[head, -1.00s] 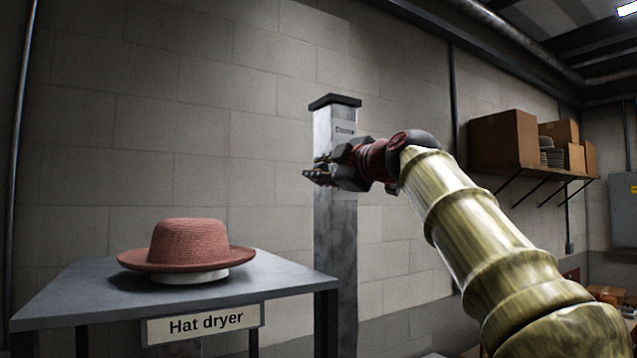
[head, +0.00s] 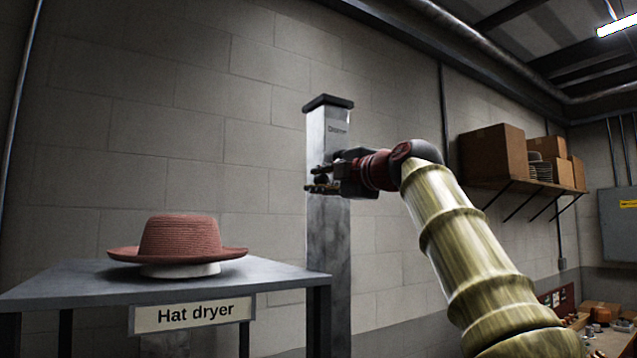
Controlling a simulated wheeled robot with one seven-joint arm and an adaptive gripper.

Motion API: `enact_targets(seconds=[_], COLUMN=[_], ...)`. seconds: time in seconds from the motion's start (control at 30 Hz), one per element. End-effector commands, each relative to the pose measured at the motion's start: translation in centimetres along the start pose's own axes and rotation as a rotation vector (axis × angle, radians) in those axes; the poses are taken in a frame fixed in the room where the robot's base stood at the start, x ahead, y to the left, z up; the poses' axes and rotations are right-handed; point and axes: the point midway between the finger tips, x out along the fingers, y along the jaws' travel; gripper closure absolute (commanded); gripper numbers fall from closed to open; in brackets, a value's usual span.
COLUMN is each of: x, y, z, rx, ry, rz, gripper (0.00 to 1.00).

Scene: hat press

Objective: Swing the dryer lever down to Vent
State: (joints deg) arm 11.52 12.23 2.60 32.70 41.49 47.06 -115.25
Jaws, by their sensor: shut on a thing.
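A grey metal post (head: 328,260) with a dark cap stands against the wall, right of the hat dryer table. A small label, too blurred to read surely, is near its top. My gripper (head: 322,180) is at the upper part of the post, coming from the right, below the label. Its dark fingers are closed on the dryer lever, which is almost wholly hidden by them. I cannot make out the lever's angle or any Vent mark. A red woven hat (head: 180,240) sits on a pale round stand on the dryer table.
The grey table (head: 60,285) with a "Hat dryer" sign (head: 192,314) is at the lower left. A wall shelf (head: 525,184) with cardboard boxes (head: 493,154) is at the right. A grey wall cabinet (head: 618,222) is at the far right. The air around the post's left side is clear.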

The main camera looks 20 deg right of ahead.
Motion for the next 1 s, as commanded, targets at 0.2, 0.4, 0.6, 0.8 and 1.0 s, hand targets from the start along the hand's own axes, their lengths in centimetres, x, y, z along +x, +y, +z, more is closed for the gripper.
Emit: enact_targets(seconds=[0.2,0.4,0.6,0.8,1.0], x=[0.38,0.37,0.28,0.16,-0.57], y=[-0.83,-0.76,-0.55,-0.34,-0.21], z=[0.39,0.42,0.35,0.23,0.19], rx=[0.005,0.005,0.004,0.002,0.002], ry=[-0.002,-0.003,-0.003,-0.002,-0.002], rz=[-0.016,-0.013,-0.009,-0.006,-0.005], gripper=[1.00,0.69,0.61,0.61,0.61])
